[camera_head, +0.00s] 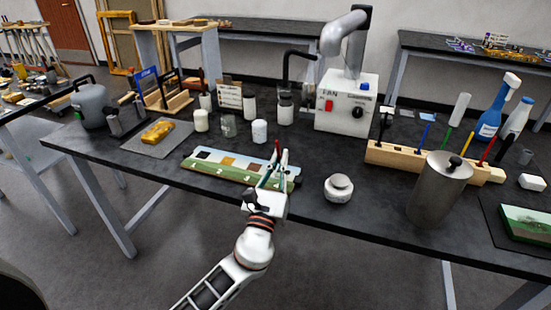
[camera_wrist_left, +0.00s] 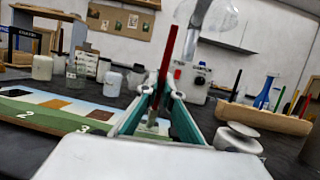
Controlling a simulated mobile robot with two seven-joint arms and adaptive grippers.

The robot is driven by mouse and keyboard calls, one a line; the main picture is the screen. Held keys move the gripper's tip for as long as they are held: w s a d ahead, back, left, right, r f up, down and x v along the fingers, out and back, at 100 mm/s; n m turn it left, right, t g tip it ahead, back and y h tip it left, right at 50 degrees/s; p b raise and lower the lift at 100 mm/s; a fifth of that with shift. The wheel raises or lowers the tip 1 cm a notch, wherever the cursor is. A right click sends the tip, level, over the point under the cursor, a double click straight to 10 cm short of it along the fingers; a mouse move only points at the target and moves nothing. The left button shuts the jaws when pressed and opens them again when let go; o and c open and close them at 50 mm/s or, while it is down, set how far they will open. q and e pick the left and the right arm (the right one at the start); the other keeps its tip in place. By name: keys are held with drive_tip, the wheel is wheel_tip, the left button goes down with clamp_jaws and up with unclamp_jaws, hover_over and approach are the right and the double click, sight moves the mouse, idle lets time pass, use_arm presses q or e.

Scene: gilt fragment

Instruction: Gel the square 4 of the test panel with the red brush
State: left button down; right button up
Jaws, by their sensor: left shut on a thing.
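The test panel (camera_head: 222,172) lies on the dark bench, a painted green strip with a row of coloured squares. In the left wrist view, its numbers 2 and 3 show on the panel (camera_wrist_left: 60,119); square 4 is hidden or unclear behind my gripper. My left gripper (camera_head: 274,166) is over the panel's right end, shut on the red brush (camera_head: 277,147). The brush (camera_wrist_left: 168,52) stands nearly upright, slightly tilted, between the fingers (camera_wrist_left: 160,88). Its lower end is mostly hidden, so I cannot tell whether it touches the panel. My right gripper is out of view.
A lidded white jar (camera_head: 338,188) stands right of the panel. Farther right are a steel canister (camera_head: 437,192) and a wooden rack (camera_head: 398,158) with coloured handles. Small white jars (camera_head: 260,131) stand behind the panel. A white machine (camera_head: 346,103) stands at the back.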

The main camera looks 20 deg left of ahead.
use_arm(q)
drive_tip(key=shift+d, duration=0.45)
drive_tip(key=shift+a+f, duration=0.1)
drive_tip(key=shift+a, duration=1.2)
drive_tip(key=shift+d, duration=1.3)
drive_tip(key=shift+a, duration=1.3)
drive_tip(key=shift+r, duration=0.2)
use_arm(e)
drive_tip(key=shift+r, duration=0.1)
use_arm(q)
drive_tip(key=shift+r+p, duration=0.7)
drive_tip(key=shift+r, duration=0.05)
wheel_tip(320, 180, up, 2)
drive_tip(key=shift+r+p, duration=0.15)
drive_tip(key=shift+p, duration=0.9)
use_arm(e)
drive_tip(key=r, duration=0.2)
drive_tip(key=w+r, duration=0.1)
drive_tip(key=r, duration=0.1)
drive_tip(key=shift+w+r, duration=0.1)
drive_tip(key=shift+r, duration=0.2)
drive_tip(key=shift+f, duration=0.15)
